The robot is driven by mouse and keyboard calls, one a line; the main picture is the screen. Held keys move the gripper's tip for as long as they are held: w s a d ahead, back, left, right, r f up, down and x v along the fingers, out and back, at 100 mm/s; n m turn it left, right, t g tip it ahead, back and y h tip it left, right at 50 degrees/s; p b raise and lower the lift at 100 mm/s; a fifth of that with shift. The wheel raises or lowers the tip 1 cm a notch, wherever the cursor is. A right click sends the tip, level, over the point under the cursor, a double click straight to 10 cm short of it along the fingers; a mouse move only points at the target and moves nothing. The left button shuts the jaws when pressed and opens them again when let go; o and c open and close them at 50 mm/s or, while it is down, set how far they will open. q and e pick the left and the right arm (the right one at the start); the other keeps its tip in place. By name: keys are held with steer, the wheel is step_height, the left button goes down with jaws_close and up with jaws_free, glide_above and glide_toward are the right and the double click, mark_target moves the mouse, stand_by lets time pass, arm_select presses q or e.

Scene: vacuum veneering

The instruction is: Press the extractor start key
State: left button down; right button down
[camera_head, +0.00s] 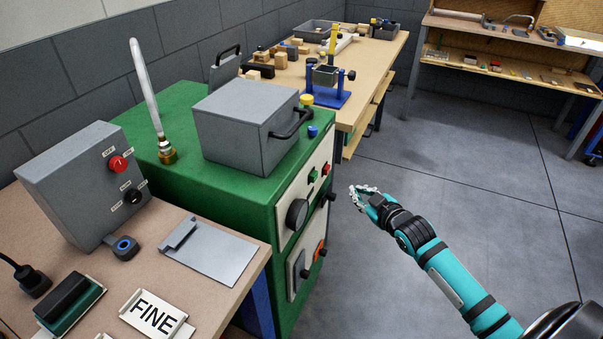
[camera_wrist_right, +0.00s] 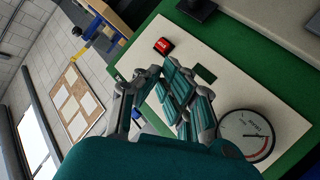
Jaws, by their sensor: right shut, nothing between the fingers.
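A green machine (camera_head: 225,214) carries a cream control panel (camera_head: 294,189) on its right-hand side. On that panel are a small green key (camera_head: 312,176) and a red key (camera_head: 326,168). In the right wrist view the red key (camera_wrist_right: 164,46) stands out, and a dark green key (camera_wrist_right: 206,73) is partly hidden by my fingers. Their lettering is too small to read, so I cannot tell which is the extractor start key. My right gripper (camera_head: 357,193) is shut and empty, right of the panel; its fingers (camera_wrist_right: 166,76) overlap the panel in the wrist view. My left gripper is not in view.
A round gauge (camera_wrist_right: 247,135) sits on the panel near my fingers. A grey control box (camera_head: 82,180) with red and black knobs stands on the left bench. A grey lidded box (camera_head: 240,125) with a handle tops the machine. The floor (camera_head: 430,160) to the right is clear.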

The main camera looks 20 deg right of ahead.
mark_target(312, 176)
steer(key=w+a+b, duration=0.2)
steer(key=w+a, duration=0.3)
steer(key=w, duration=0.1)
steer(key=shift+w+a, duration=0.2)
stand_by(0.5)
stand_by(1.4)
steer(key=shift+w+a+p, duration=0.3)
steer(key=shift+w+a, duration=0.35)
steer(key=shift+w, duration=0.05)
stand_by(0.8)
steer(key=shift+s+d+p, duration=0.6)
steer(key=shift+s+p, duration=0.05)
steer(key=shift+s, duration=0.1)
